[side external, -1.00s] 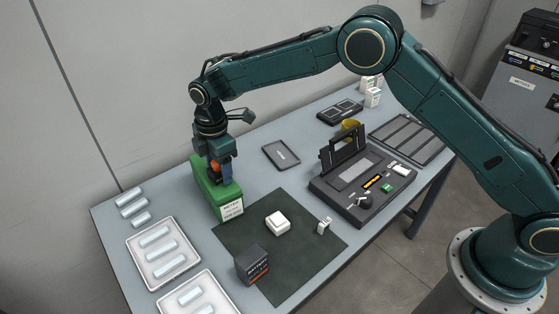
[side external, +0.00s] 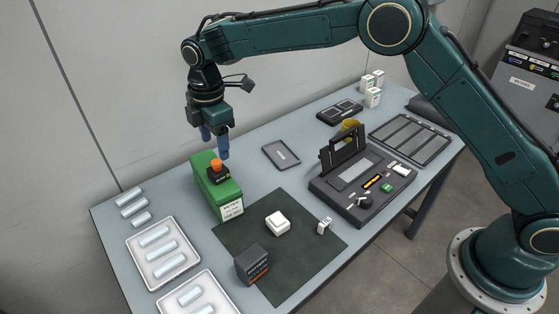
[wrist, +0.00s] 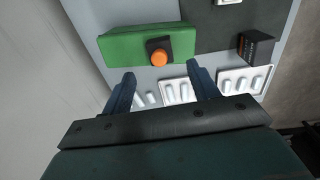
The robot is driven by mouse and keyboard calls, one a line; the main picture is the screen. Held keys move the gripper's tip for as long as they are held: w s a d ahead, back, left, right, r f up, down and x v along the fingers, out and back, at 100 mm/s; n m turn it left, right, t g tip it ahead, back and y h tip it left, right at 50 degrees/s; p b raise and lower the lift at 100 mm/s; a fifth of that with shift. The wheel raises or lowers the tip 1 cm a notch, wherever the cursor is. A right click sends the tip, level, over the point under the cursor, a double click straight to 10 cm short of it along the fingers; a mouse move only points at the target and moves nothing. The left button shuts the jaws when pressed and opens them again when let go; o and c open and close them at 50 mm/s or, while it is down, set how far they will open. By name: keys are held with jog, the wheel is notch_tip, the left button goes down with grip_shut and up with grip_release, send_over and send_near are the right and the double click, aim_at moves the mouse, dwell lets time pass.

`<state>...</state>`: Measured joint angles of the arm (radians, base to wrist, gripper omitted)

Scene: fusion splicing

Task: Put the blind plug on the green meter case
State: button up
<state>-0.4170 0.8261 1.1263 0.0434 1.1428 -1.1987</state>
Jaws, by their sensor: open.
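The green meter case (side external: 225,198) stands on the table at the left of the dark mat. The blind plug (side external: 217,172), black with an orange knob, sits upright on top of the case. In the wrist view the plug (wrist: 159,53) rests on the green case (wrist: 125,45), near its middle. My gripper (side external: 217,147) is above the plug, apart from it. In the wrist view my gripper (wrist: 160,77) has its two blue fingers spread with nothing between them.
The dark mat (side external: 296,240) holds a white block (side external: 278,222), a small white part (side external: 324,225) and a dark box (side external: 251,263). White trays (side external: 146,275) are at the front left. A splicer (side external: 350,197) with a raised lid stands right of the mat.

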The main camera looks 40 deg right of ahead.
aim_at(221, 164)
notch_tip(221, 164, up, 4)
jog(key=shift+s+r, duration=0.1)
jog(key=shift+r, duration=0.1)
dwell(0.6)
jog(key=s+d+r+m+t, duration=0.3)
jog(key=s+d+r+m, duration=0.6)
jog(key=s+d+r, duration=0.65)
jog(key=s+d+f+m, duration=0.1)
jog(key=s+d+m, duration=0.1)
jog(key=s, duration=0.5)
jog(key=s+d+f+m+t, duration=0.1)
jog(key=s+d+f+m, duration=0.1)
jog(key=s, duration=0.5)
jog(key=s+d+f+m+t, duration=0.1)
jog(key=s+d+f+m, duration=0.1)
jog(key=s+d+m, duration=0.2)
jog(key=s+m, duration=0.1)
jog(key=s, duration=0.2)
jog(key=shift+s, duration=0.3)
